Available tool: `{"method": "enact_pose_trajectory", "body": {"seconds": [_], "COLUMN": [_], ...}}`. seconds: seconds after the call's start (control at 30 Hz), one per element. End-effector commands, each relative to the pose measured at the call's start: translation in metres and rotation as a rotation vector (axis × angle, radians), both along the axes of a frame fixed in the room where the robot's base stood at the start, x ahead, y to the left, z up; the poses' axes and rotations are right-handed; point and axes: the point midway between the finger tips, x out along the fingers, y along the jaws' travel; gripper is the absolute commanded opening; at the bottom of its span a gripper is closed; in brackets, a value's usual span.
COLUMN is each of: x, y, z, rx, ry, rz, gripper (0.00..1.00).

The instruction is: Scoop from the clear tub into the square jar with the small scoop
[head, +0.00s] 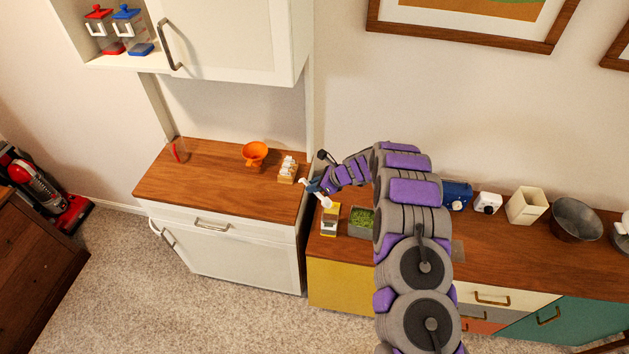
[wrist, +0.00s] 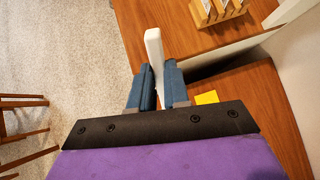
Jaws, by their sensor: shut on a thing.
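My gripper (head: 316,188) is above the left end of the low wooden counter, close to the hutch's right side. It is shut on a white bar-like thing, apparently the small scoop (head: 325,201). In the wrist view the white scoop (wrist: 154,48) sticks out between the two blue fingers; its bowl cannot be made out. A clear container with red on it (head: 179,150) stands at the back left of the hutch counter. Two clear jars, one with red ends (head: 97,30) and one with blue ends (head: 131,31), stand on the upper shelf. I cannot tell which is the task's tub or jar.
An orange funnel (head: 255,153) and a small wooden rack (head: 288,169) stand on the hutch counter (head: 210,180). A yellow-and-white item (head: 330,219) and a green-filled tray (head: 361,220) are below my gripper. The front of the hutch counter is clear.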

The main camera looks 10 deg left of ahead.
Motion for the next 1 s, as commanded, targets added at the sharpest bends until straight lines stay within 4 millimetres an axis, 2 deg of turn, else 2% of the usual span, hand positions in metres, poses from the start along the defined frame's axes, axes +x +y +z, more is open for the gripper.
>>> {"method": "enact_pose_trajectory", "body": {"seconds": [1.0], "x": [0.0001], "y": [0.0061], "z": [-0.0035], "rx": [-0.187], "ry": [0.043], "rz": [0.002], "gripper": [0.00]}}
